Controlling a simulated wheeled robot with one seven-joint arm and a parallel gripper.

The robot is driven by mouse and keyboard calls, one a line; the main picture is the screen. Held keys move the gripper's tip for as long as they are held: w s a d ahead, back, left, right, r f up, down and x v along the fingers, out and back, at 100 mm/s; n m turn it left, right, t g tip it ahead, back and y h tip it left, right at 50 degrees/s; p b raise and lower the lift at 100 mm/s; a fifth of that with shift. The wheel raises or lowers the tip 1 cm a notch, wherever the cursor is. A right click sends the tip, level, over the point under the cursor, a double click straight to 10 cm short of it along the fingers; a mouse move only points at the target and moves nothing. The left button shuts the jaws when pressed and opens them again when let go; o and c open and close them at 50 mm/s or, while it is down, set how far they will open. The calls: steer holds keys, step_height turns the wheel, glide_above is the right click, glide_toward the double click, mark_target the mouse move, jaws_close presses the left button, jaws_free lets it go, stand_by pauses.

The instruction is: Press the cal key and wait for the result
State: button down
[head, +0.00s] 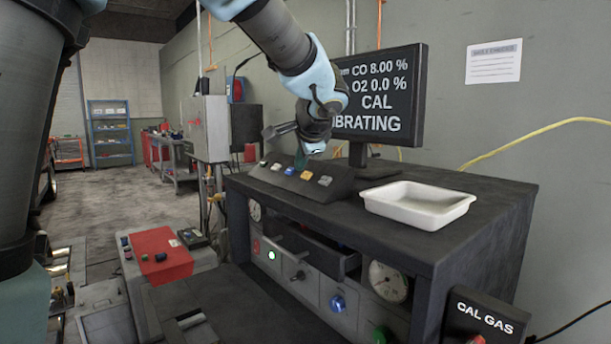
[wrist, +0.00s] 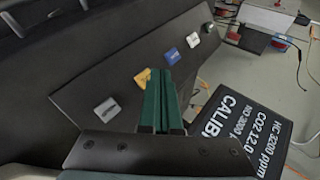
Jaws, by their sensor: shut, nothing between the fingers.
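My gripper (head: 301,160) is shut and empty, with green fingers pointing down at the sloped key panel (head: 343,188). In the wrist view the fingertips (wrist: 162,74) are close beside the yellow key (wrist: 142,77); I cannot tell whether they touch it. The yellow key also shows in the head view (head: 307,175). A grey key (wrist: 105,108), a blue key (wrist: 172,56) and a white key (wrist: 192,40) are in the same row. Key lettering is too small to read. The monitor (head: 379,98) shows CO 8.00 %, O2 0.0 % and CAL with "BRATING"; my arm covers its left part.
A white tray (head: 417,203) stands on the dark bench top (head: 490,182), right of the panel. An open drawer (head: 318,252) sticks out below, above a front with knobs and gauges. A CAL GAS box (head: 484,316) is at lower right. A red-topped box (head: 158,256) is at left.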

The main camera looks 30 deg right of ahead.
steer(key=a+r, duration=0.1)
steer(key=a+r+p, duration=0.1)
steer(key=a+r, duration=0.1)
steer(key=shift+s+r, duration=0.3)
steer(key=shift+r, duration=0.05)
stand_by(0.7)
steer(key=a+f+n+g+y, duration=0.2)
steer(key=a+f+n, duration=0.2)
steer(key=a+f, duration=0.45)
steer(key=a+f+n+g+y, duration=0.15)
steer(key=a+f+n, duration=0.35)
steer(key=a, duration=0.7)
steer(key=s+a+f+n+g, duration=0.2)
steer(key=s+a+f+n, duration=0.2)
steer(key=a, duration=0.3)
steer(key=s+a+f+n+g+h, duration=0.1)
steer(key=s+a+f+n+g, duration=0.1)
steer(key=s+a+f+n, duration=0.3)
steer(key=a+f, duration=0.2)
steer(key=a, duration=0.1)
steer(key=shift+s+a+f+g, duration=0.3)
steer(key=shift+s+g, duration=0.05)
steer(key=c, duration=1.5)
jaws_free()
